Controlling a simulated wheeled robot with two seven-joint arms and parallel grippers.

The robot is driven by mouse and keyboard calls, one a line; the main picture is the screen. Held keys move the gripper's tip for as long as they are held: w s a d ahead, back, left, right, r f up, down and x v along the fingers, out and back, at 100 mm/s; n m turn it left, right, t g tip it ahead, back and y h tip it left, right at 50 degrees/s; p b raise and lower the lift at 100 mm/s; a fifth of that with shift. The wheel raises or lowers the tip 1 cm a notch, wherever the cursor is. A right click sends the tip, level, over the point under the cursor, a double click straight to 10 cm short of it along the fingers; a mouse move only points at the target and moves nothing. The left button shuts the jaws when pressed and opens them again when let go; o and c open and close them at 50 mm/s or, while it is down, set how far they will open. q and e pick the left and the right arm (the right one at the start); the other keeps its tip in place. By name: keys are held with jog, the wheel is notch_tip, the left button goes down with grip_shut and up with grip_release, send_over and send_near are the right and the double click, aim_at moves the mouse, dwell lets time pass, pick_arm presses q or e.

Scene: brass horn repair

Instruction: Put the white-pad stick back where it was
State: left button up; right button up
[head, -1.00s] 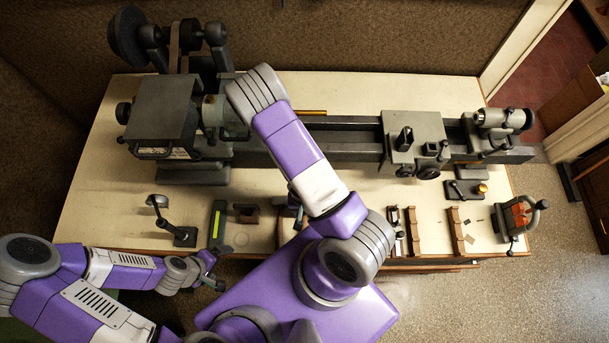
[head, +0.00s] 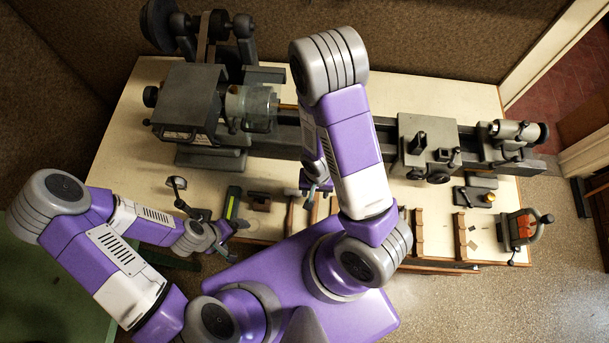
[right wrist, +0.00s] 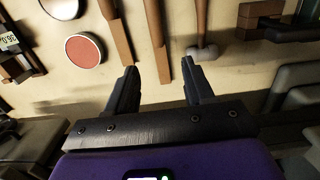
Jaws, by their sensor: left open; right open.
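My right gripper (right wrist: 158,70) is open, with nothing between its fingers, over the cream bench top. In the head view the right gripper (head: 312,196) is small and partly hidden by my own arm. Ahead of its fingers in the right wrist view lie a wooden strip (right wrist: 116,32), a thinner wooden strip (right wrist: 158,40) and a stick with a rounded grey end (right wrist: 201,30). I cannot tell which piece, if any, is the white-pad stick; no white pad is clearly visible. My left gripper (head: 230,238) is open and empty near the bench's front edge.
A lathe (head: 430,145) fills the back of the bench (head: 120,160). A round red-topped disc (right wrist: 85,48) lies left of the strips. A wooden rack (head: 461,236) and an orange-and-grey device (head: 522,228) stand at the right. A green-striped black block (head: 232,203) sits near my left gripper.

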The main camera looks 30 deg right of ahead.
jog(key=a+f+n+y, duration=0.1)
jog(key=a, duration=0.1)
jog(key=a+f+n+y, duration=0.1)
jog(key=a+f, duration=0.1)
jog(key=a, duration=0.1)
jog(key=a+f+n+y, duration=0.1)
jog(key=a+f, duration=0.1)
jog(key=a, duration=0.1)
jog(key=shift+w+a+f+n+t+y, duration=0.1)
jog(key=shift+w+a+n+t+y, duration=0.1)
jog(key=shift+a+n+t+y, duration=0.15)
jog(key=shift+a, duration=0.1)
